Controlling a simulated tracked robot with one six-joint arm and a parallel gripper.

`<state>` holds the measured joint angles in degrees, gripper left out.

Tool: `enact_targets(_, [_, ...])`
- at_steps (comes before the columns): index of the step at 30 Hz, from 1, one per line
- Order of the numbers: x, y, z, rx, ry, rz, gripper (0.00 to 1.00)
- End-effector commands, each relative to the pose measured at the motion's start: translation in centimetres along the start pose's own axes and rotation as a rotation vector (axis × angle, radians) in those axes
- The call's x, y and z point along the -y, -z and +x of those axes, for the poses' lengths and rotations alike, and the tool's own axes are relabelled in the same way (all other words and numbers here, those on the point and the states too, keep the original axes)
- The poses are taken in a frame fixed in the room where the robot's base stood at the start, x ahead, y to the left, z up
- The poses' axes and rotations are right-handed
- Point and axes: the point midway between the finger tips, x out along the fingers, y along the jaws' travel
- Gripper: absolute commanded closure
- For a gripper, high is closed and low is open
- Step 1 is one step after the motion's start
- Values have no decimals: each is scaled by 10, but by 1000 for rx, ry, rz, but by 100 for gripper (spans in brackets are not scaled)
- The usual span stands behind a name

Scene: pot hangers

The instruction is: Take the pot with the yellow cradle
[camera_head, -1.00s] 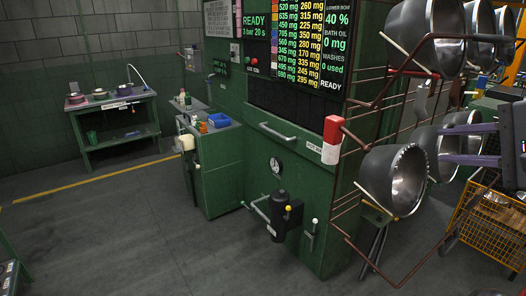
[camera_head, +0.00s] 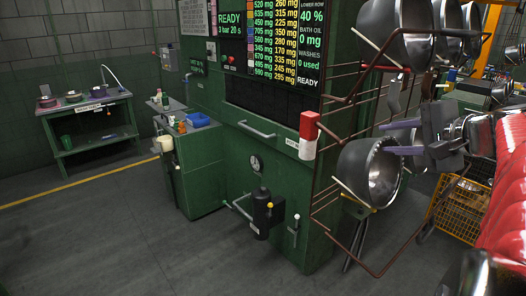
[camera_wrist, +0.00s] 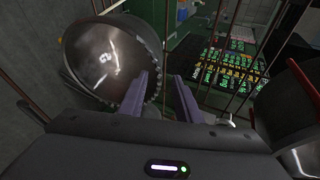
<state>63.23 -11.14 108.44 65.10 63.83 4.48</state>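The nearest lower pot (camera_head: 372,175) is a steel bowl on the rack, its open mouth facing right, with a small yellow piece (camera_head: 358,208) beneath it that looks like a cradle. My gripper (camera_head: 382,138) is open, its two purple fingers pointing left at the pot's upper rim. In the wrist view the pot (camera_wrist: 105,50) fills the upper left. There my gripper (camera_wrist: 163,75) has its left finger overlapping the toothed rim and its right finger outside the bowl. I cannot tell whether either finger touches. Other lower pots are largely hidden behind my gripper.
Brown rack rods (camera_head: 335,115) surround the pots. An upper pot (camera_head: 405,35) hangs above my gripper. A red-and-white block (camera_head: 308,135) sticks out left of the pot. A yellow wire basket (camera_head: 460,210) stands lower right. The floor at left is clear.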

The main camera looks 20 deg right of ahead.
Motion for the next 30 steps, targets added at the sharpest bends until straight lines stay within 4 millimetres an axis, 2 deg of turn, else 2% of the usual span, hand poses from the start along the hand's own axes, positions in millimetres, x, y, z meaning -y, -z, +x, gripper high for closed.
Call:
enact_targets(8, [-1, 0, 4, 1, 0, 1, 70])
enact_targets(18, [-4, 0, 44, 2, -1, 0, 70])
enact_targets(21, [-4, 1, 50, -1, -1, 0, 70])
enact_targets(30, [-4, 2, 51, -2, 0, 0, 70])
